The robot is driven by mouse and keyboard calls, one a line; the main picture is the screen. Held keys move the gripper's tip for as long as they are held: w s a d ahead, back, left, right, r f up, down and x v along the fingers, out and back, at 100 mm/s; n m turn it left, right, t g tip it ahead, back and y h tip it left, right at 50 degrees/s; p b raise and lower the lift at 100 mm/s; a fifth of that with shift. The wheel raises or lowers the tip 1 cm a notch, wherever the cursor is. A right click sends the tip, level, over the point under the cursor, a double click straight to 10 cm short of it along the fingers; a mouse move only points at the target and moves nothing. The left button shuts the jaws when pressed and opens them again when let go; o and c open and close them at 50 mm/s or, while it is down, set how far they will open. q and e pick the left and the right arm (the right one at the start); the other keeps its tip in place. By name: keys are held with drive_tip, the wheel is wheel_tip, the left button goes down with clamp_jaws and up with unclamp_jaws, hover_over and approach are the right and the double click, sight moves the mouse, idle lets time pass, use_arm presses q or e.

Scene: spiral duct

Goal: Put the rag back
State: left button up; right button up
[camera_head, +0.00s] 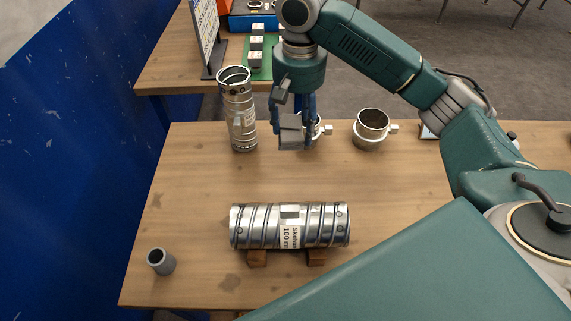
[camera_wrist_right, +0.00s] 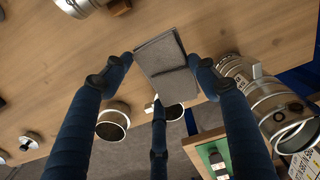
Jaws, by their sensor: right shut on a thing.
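The rag is a folded grey cloth (camera_head: 291,132), and it shows larger in the right wrist view (camera_wrist_right: 166,58). My right gripper (camera_head: 296,115) is shut on it, with its blue fingers around the cloth, and points down over the far part of the workbench (camera_head: 200,190). The rag appears to hang above the wood; the exact gap is hard to judge. It partly covers a metal collar (camera_head: 318,130) behind it. My left gripper is not in view.
An upright spiral duct (camera_head: 239,115) stands left of the rag, and a metal collar (camera_head: 371,128) right. A labelled duct (camera_head: 265,225) lies on wooden blocks (camera_head: 257,258) in front. A grey cup (camera_head: 161,262) stands front left. A blue wall (camera_head: 70,150) borders the left.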

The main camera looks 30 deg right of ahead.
drive_tip(key=f, duration=0.4)
drive_tip(key=f+p, duration=0.1)
drive_tip(key=f, duration=0.4)
drive_tip(key=f+p, duration=0.1)
drive_tip(key=f, duration=0.3)
drive_tip(key=shift+s+a+f, duration=0.15)
drive_tip(key=shift+s+f, duration=0.15)
drive_tip(key=shift+f, duration=0.05)
drive_tip(key=shift+a+f+p, duration=0.15)
drive_tip(key=shift+f+p, duration=0.15)
drive_tip(key=shift+f, duration=0.3)
wheel_tip(320, 180, down, 4)
drive_tip(key=shift+r+p, duration=0.25)
drive_tip(key=shift+p, duration=0.05)
drive_tip(key=shift+f, duration=0.2)
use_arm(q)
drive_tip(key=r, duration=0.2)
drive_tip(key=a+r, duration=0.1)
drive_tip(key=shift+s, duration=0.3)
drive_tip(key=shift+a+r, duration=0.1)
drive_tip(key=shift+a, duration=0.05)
use_arm(e)
drive_tip(key=shift+f, duration=0.1)
drive_tip(key=o, duration=1.1)
